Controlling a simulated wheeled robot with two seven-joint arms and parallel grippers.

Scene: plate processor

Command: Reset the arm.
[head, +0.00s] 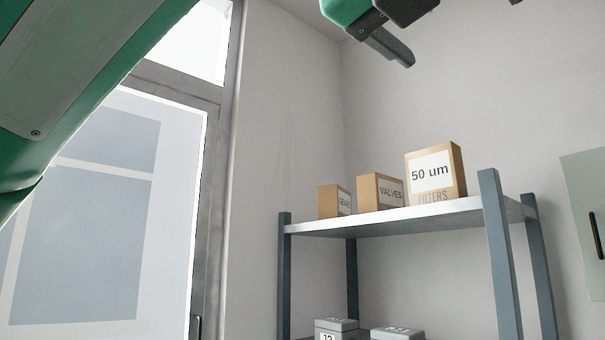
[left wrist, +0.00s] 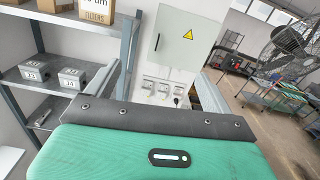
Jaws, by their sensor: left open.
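My left gripper shows at the top of the head view, where one grey finger (head: 390,47) hangs below the green and black hand. In the left wrist view my left gripper (left wrist: 165,72) has its two grey fingers wide apart with nothing between them. It is raised high, and it appears above the shelf in the head view. A green arm link of mine fills the upper left of the head view. My right gripper is in neither view.
A metal shelf (head: 400,217) holds cardboard boxes, including a 50 um filters box (head: 434,174), with grey bins (head: 337,326) lower down. A wall cabinet (left wrist: 187,40) with a warning sign is beyond the fingers. A fan (left wrist: 290,45) stands at right. A glazed door (head: 90,210) is at left.

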